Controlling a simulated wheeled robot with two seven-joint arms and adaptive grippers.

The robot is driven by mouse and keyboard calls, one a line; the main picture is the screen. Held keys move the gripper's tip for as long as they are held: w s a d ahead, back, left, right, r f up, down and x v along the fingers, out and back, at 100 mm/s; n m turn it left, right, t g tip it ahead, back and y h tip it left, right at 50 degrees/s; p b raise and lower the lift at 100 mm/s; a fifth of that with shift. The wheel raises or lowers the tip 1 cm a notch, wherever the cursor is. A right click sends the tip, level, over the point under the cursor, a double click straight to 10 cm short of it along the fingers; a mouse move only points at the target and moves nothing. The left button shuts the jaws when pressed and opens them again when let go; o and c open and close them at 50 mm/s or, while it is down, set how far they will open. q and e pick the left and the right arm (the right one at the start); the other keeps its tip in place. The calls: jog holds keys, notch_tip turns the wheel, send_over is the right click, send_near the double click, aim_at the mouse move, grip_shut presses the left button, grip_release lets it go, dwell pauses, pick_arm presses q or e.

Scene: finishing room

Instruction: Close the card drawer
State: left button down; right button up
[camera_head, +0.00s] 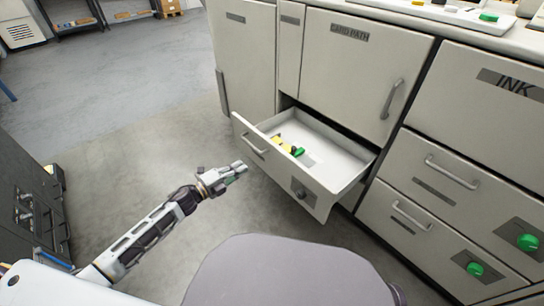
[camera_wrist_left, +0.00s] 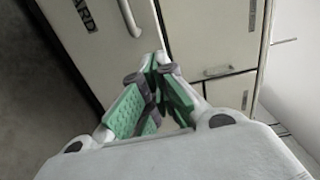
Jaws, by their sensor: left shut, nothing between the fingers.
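The card drawer (camera_head: 321,192) is pulled out from the pale cabinet, its inside showing a few small yellow and green items (camera_head: 287,146). Its front has a bar handle (camera_head: 252,146) and a dark round knob. In the left wrist view a pale front (camera_wrist_left: 100,55) with the letters "CARD" and a bar handle (camera_wrist_left: 129,18) lies beyond the fingers. My left gripper (camera_head: 240,168) is in front of the drawer face, below the handle in the picture. Its green-padded fingers (camera_wrist_left: 158,62) are shut and empty. I cannot tell whether they touch the front. My right gripper is out of view.
A closed door with a handle (camera_head: 392,98) is above the drawer. Closed drawers, one marked "INK" (camera_head: 512,84), stand to the right, some with green knobs (camera_head: 475,269). A dark cabinet (camera_head: 28,205) stands at left. The floor (camera_head: 130,120) between is clear.

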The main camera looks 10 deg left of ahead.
pick_arm(q)
jog(key=shift+d+r, duration=0.25)
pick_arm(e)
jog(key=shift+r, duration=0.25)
pick_arm(q)
jog(key=shift+d, duration=0.1)
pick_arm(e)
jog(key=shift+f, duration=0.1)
pick_arm(q)
jog(key=b, duration=0.3)
send_near(275, 147)
jog(key=shift+x, duration=2.3)
jog(key=shift+b+x, duration=0.55)
jog(key=shift+x, duration=0.55)
jog(key=shift+w+f, duration=0.1)
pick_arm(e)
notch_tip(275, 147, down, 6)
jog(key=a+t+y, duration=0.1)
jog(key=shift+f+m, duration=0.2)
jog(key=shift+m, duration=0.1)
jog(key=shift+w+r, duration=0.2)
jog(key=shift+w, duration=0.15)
pick_arm(q)
jog(key=shift+w, duration=0.1)
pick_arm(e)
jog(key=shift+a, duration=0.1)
